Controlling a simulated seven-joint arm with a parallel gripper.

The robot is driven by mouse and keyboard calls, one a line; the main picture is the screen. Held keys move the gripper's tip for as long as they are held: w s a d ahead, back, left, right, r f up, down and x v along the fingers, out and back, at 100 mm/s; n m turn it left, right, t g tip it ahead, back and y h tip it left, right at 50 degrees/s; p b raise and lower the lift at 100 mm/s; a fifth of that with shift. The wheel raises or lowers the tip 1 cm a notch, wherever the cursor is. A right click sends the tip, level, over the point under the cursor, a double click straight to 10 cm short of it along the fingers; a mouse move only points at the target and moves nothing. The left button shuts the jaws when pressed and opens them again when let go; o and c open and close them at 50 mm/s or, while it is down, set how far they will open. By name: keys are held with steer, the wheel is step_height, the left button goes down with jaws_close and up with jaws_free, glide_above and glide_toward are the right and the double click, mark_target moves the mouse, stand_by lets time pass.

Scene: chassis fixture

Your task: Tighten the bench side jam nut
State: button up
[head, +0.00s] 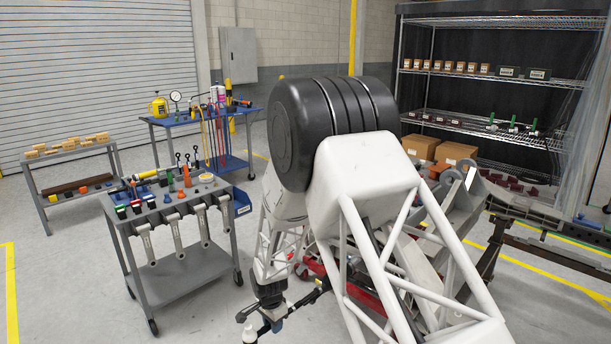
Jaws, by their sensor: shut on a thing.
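My gripper (271,312) is small and dark at the bottom of the head view, below my white lattice arm. It is shut on a dark, bar-like tool (303,301) that slants up to the right. I cannot tell which tool it is. A small black-and-white part (250,334) shows just below left of the gripper; I cannot tell what it belongs to. The chassis fixture, with a grey bracket (462,199) and a long dark rail (545,212), is at the right, partly behind my arm. I cannot make out the jam nut.
A grey tool cart (166,218) with hanging wrenches stands left of my arm. A blue-topped bench (179,119) and a low grey cart (62,153) are behind it. Red equipment (345,288) shows through my arm. A shelf rack (489,72) is back right. The front-left floor is clear.

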stand_by(0.5)
steer(key=o, duration=0.9)
steer(key=shift+r, duration=0.2)
steer(key=shift+w+a+r, duration=0.1)
steer(key=shift+r, duration=1.55)
steer(key=shift+w+a+r, duration=0.1)
steer(key=shift+r, duration=1.55)
